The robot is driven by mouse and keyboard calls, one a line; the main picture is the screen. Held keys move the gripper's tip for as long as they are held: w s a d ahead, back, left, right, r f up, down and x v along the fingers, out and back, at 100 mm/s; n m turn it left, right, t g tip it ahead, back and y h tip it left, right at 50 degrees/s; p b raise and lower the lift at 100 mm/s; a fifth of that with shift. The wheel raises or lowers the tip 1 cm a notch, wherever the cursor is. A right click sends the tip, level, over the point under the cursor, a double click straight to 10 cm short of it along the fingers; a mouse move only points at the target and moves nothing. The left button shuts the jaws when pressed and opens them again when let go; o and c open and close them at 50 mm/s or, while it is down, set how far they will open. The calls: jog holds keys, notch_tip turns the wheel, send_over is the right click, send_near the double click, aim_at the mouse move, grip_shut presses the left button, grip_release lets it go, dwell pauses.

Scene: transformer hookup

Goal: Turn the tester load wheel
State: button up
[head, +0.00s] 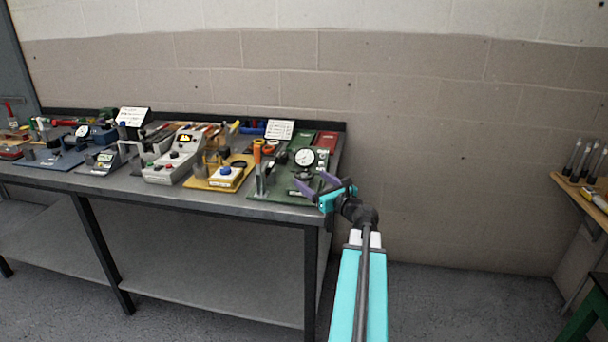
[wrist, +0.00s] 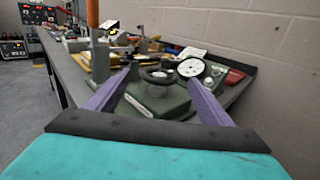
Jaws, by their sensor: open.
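The tester is a green unit with a round white dial (head: 305,157) near the right end of the bench. In the wrist view the dial (wrist: 191,67) stands behind and right of a black load wheel (wrist: 158,75) with a pale hub, on top of the green body (wrist: 155,100). My gripper (head: 313,181) is open and empty at the tester's front right. In the wrist view its two purple fingers (wrist: 161,80) point at the wheel, one to each side in the picture. I see no contact. In the head view the wheel is hard to make out near the fingers.
An orange-handled upright tool (wrist: 92,20) stands left of the tester. A yellow-based unit with a blue knob (head: 226,171) and a grey control box (head: 172,160) are further left on the bench (head: 150,189). The wall is close behind; open floor lies right.

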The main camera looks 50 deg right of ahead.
aim_at(304, 174)
jog(key=shift+p+x, duration=0.45)
jog(key=shift+x, duration=2.55)
jog(key=shift+s, duration=0.1)
jog(key=c, duration=1.1)
jog(key=shift+o, duration=0.2)
jog(key=shift+a+m+g+h+b, duration=0.1)
jog(key=shift+m+g+h+b, duration=0.2)
jog(key=shift+m+h+b, duration=0.45)
jog(key=shift+f+m+g+h, duration=0.1)
jog(key=shift+m+g+h, duration=0.25)
jog(key=shift+h, duration=0.6)
jog(key=shift+m+g+h, duration=0.65)
jog(key=shift+m+h, duration=0.35)
jog(key=shift+h, duration=0.3)
jog(key=shift+m+g+h+b, duration=0.55)
jog(key=shift+m+g+h, duration=1)
jog(key=shift+h, duration=0.25)
